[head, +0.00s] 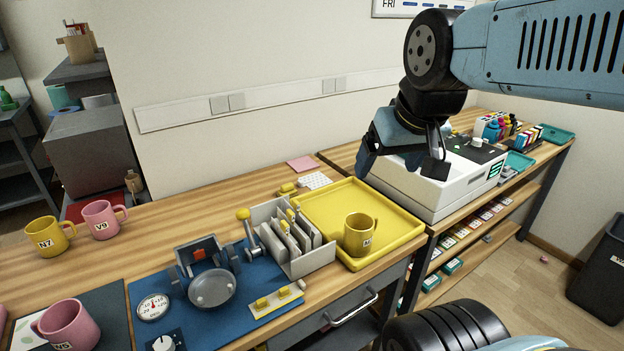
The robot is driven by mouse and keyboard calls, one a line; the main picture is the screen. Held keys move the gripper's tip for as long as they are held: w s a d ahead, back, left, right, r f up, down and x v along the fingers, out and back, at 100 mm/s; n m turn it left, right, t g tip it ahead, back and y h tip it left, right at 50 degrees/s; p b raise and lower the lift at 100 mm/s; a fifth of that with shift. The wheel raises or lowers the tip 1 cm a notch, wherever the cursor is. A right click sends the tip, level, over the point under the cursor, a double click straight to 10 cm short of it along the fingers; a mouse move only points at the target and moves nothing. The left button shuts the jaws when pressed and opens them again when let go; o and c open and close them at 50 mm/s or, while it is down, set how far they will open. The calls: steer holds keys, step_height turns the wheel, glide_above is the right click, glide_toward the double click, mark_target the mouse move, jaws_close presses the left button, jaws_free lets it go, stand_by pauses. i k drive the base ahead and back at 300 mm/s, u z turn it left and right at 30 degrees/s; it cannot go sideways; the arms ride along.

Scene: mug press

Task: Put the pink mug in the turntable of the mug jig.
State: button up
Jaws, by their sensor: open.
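A pink mug (103,220) labelled V9 stands upright at the back left of the wooden bench, handle to the right. A second pink mug (66,327), its label apparently V5, is at the front left on a dark mat, handle to the left. A pink sliver shows at the left edge. The mug jig (194,259) sits on a blue mat, and its round grey turntable (212,288) is empty. My gripper (403,165) is open and empty, high above the right side of the bench near the white machine, far from the pink mugs and the jig.
A yellow mug (48,237) labelled N7 stands left of mug V9. Another yellow mug (360,234) stands in a yellow tray (312,208). A grey rack (285,241), a dial (153,307) and a knob (163,343) surround the jig. Bare wood lies behind the jig.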

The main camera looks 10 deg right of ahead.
mark_target(216, 295)
steer(key=z, duration=0.75)
steer(key=k, duration=0.65)
steer(key=u, duration=1.5)
steer(key=i, duration=1)
steer(key=u, duration=0.05)
